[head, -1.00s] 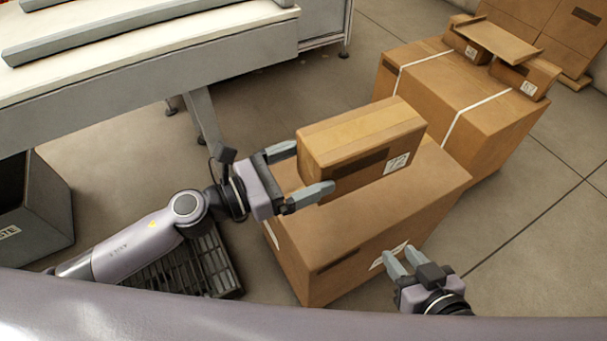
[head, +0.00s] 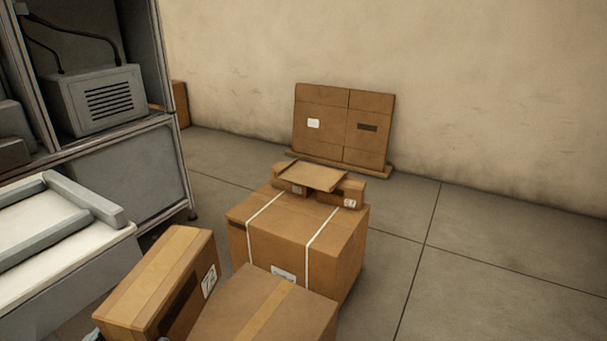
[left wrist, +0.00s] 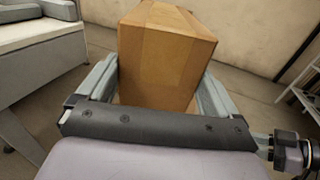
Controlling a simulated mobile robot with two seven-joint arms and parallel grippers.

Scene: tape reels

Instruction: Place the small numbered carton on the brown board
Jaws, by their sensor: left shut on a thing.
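The small numbered carton (head: 150,283), tan with a tape strip, a dark band and a white label reading 72, is at the lower left of the head view. My left gripper (left wrist: 158,80) is shut on it, one finger on each side, in the left wrist view. In the head view only a sliver of that gripper shows at the bottom edge. The brown board (head: 312,175) lies flat across two small boxes on top of a large strapped carton, farther back and apart from the held carton. My right gripper is not in view.
A large taped carton (head: 265,312) is beside the held carton, in front of the strapped carton (head: 300,245). A white-topped bench (head: 45,245) and a grey cabinet (head: 120,175) are at left. Flat cartons (head: 342,125) lean on the wall. Floor at right is clear.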

